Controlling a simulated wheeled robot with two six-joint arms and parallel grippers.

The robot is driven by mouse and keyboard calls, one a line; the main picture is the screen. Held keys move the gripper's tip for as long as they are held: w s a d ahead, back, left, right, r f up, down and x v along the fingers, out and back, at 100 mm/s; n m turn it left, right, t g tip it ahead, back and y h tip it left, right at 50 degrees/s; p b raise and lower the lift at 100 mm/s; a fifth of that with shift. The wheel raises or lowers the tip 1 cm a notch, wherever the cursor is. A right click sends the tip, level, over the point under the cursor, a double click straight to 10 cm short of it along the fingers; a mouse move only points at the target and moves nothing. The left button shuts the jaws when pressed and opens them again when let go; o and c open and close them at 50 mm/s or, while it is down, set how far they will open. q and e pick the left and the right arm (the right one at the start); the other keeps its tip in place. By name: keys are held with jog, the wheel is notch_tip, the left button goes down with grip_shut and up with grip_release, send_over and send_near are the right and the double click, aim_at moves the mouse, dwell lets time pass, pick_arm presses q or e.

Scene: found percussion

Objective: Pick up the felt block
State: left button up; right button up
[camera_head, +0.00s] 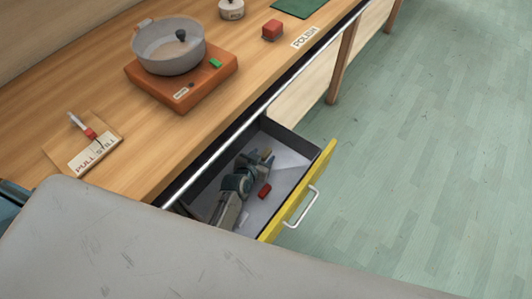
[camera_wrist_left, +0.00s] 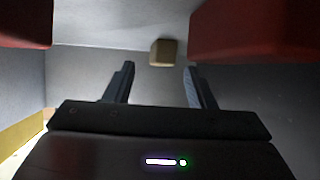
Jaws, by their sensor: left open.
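A small tan block (camera_wrist_left: 163,52), perhaps the felt block, lies in the open drawer. In the left wrist view it is beyond and between my fingertips, apart from them. It shows in the head view as a small tan patch (camera_head: 267,154) at the drawer's far end. My left gripper (camera_wrist_left: 160,72) is open and empty, down inside the drawer, and also shows in the head view (camera_head: 258,161). A red block (camera_head: 264,190) lies on the drawer floor beside it. In the wrist view red blocks show large at the upper right (camera_wrist_left: 255,30) and upper left (camera_wrist_left: 22,22). My right gripper is not seen.
The yellow-fronted drawer (camera_head: 322,170) is pulled out from the wooden counter (camera_head: 95,75); its walls are close around my left gripper. On the counter are a grey pot (camera_head: 165,52) on an orange base (camera_head: 205,82), another red block (camera_head: 272,30) and a labelled board (camera_head: 95,150).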

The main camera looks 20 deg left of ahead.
aim_at(264, 155)
pick_arm(q)
jog(key=shift+w+f, duration=0.35)
jog(key=shift+w, duration=0.3)
jog(key=shift+w+d+f, duration=0.1)
jog(key=shift+w+f, duration=0.2)
jog(key=shift+w, duration=0.15)
jog(key=shift+c, duration=0.9)
grip_shut()
jog(key=shift+r, duration=0.15)
